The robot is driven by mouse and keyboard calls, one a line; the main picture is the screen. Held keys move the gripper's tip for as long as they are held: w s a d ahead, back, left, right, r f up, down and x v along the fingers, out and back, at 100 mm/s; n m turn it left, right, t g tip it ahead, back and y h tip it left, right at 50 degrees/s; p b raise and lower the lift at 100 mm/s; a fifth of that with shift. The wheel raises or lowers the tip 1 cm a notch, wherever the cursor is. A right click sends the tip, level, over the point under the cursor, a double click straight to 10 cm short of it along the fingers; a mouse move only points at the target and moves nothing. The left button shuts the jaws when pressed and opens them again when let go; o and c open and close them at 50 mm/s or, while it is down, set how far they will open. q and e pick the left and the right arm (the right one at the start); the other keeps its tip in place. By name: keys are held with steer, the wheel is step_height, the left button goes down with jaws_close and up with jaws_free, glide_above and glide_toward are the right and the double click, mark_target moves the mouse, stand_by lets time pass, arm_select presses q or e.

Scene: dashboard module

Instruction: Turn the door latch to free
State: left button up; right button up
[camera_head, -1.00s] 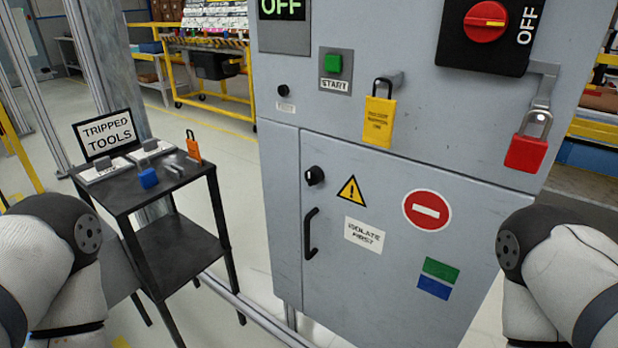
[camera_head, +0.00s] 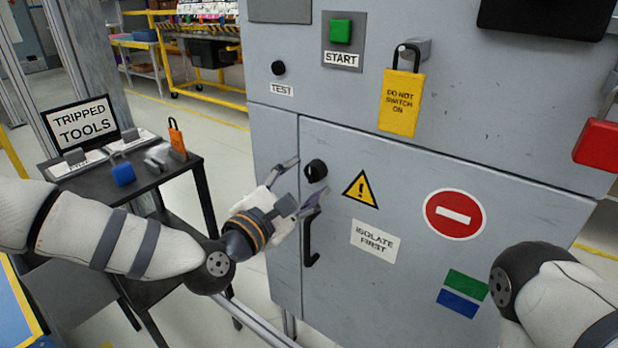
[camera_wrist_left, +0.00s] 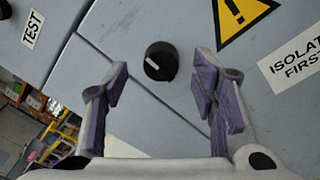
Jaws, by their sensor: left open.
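The door latch (camera_head: 315,171) is a round black knob near the upper left corner of the grey cabinet door (camera_head: 400,262). In the left wrist view the latch (camera_wrist_left: 160,61) shows a white mark and lies between and beyond the fingertips. My left gripper (camera_head: 300,183) is open and empty in front of the latch; its purple-padded fingers (camera_wrist_left: 158,90) stand on either side of it in the wrist view, apart from it. The black door handle (camera_head: 309,238) is below the latch, partly behind the gripper. My right arm (camera_head: 545,290) shows at the right edge; its gripper is out of view.
Above the door are a TEST button (camera_head: 278,68), a green START button (camera_head: 340,31), a yellow tag lock (camera_head: 399,102) and a red padlock (camera_head: 598,145). A black tool table (camera_head: 110,185) stands left of the cabinet, near my left arm.

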arm_select(q)
steer(key=shift+x, duration=1.3)
steer(key=c, duration=1.2)
steer(key=shift+f+m, duration=0.1)
steer(key=shift+m, duration=0.3)
steer(key=m, duration=0.4)
steer(key=shift+f+h+b, duration=0.1)
steer(key=shift+h+b, duration=0.2)
steer(key=m, duration=0.4)
steer(key=shift+m, duration=0.4)
steer(key=m, duration=0.4)
steer(key=shift+f+h, duration=0.1)
steer(key=shift+h, duration=0.3)
steer(key=m, duration=0.5)
steer(key=shift+a+f+h+p, duration=0.1)
steer(key=shift+h+p, duration=0.2)
steer(key=shift+p, duration=0.05)
steer(key=shift+m, duration=0.3)
